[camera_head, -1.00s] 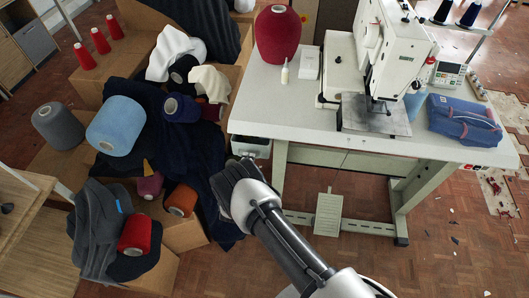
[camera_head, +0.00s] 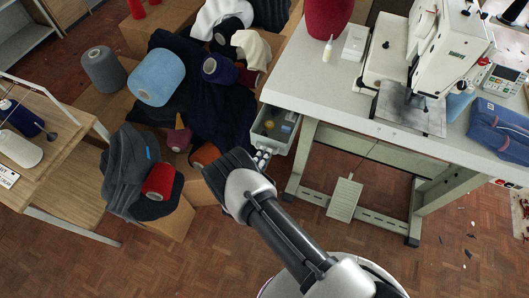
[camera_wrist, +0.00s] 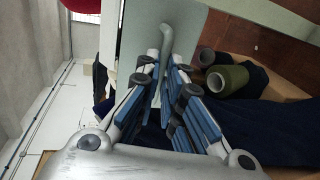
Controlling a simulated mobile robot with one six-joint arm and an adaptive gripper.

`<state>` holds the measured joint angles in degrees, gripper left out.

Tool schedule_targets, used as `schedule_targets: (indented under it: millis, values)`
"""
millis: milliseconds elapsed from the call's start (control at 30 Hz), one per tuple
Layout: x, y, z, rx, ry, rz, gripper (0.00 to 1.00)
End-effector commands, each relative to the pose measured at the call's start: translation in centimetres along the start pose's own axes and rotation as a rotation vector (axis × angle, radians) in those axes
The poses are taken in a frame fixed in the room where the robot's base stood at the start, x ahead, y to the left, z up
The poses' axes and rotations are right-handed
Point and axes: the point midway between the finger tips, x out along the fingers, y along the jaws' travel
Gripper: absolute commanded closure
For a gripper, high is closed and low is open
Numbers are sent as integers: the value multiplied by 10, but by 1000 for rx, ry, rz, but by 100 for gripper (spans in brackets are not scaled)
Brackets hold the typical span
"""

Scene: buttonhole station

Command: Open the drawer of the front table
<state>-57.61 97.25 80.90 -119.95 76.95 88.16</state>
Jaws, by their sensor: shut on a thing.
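The drawer (camera_head: 284,146) of the white-topped front table (camera_head: 330,88) is pale grey-green and stands partly open at the table's left end. Small items show inside it, including a yellowish one. My gripper (camera_head: 262,158) is at the drawer's front, shut on its handle. In the wrist view, the grey bar handle (camera_wrist: 167,40) stands out from the pale drawer front (camera_wrist: 193,22), and the blue-padded fingers of my gripper (camera_wrist: 165,68) close around its lower part. My gripper hides part of the drawer front in the head view.
Cardboard boxes with dark cloth (camera_head: 225,110) and yarn cones stand close left of the drawer. A wooden table (camera_head: 50,140) is at the far left. A sewing machine (camera_head: 435,50) stands on the front table.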

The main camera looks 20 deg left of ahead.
Motion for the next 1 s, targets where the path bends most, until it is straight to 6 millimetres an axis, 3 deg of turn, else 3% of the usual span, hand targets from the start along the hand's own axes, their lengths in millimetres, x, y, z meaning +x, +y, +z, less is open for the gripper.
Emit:
schedule_targets:
  millis: [100, 133, 433, 767, 1000]
  values:
    - [0, 0, 0, 0, 0, -1, 100]
    - [0, 0, 0, 0, 0, -1, 92]
    - [0, 0, 0, 0, 1, 0, 72]
    - [-2, 0, -1, 0, 2, -1, 72]
    - [-36, 0, -2, -3, 7, 0, 72]
